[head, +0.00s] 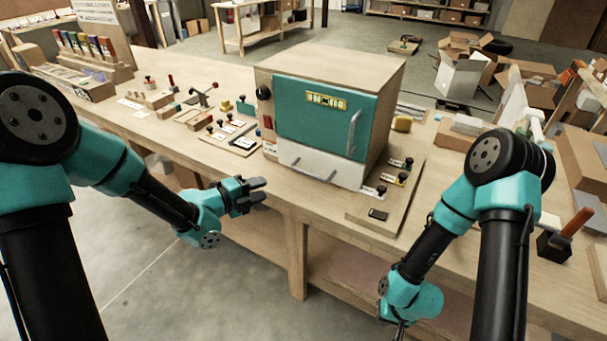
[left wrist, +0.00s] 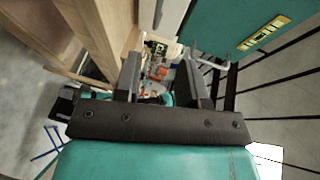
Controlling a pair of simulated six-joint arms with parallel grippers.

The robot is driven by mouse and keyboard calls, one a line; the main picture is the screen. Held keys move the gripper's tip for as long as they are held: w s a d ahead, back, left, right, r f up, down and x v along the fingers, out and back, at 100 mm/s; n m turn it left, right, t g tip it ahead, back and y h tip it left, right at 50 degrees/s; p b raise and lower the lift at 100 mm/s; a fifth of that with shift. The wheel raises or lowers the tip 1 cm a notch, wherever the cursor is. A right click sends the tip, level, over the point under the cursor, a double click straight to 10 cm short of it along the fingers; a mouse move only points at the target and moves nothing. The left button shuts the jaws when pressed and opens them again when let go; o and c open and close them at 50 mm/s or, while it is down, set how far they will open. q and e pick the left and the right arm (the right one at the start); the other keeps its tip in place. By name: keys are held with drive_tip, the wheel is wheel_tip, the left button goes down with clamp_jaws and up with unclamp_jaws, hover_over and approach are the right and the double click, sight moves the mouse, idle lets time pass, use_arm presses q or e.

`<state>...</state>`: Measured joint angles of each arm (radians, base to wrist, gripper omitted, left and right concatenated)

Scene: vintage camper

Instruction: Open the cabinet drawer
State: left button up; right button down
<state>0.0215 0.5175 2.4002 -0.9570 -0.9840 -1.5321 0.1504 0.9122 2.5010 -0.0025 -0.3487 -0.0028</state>
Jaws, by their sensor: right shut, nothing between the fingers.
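The cabinet (head: 385,85) is a wooden box on the workbench with a teal door (head: 312,112) and an upright metal handle (head: 352,132). Below the door is the pale drawer front (head: 345,172) with a thin pull bar (head: 308,173); I cannot tell whether it sits fully closed. My left gripper (head: 262,190) is open and empty at the bench's front edge, left of and apart from the drawer. In the left wrist view its fingers (left wrist: 163,88) are spread, and the teal door (left wrist: 225,28) shows upper right. My right gripper (head: 401,332) is shut, low at the frame's bottom, partly cut off.
A board with small knobs (head: 375,207) lies right of the cabinet, and another small panel (head: 232,135) lies left of it. Tools and blocks (head: 152,98) cover the bench further left. The bench's front edge and legs (head: 296,250) stand between the arms.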

sight(308, 174)
use_arm(q)
drive_tip(key=shift+d, duration=0.1)
drive_tip(key=x, duration=1.7)
drive_tip(key=shift+w+f, duration=0.1)
drive_tip(key=shift+f, duration=0.05)
drive_tip(key=shift+c, duration=0.4)
clamp_jaws()
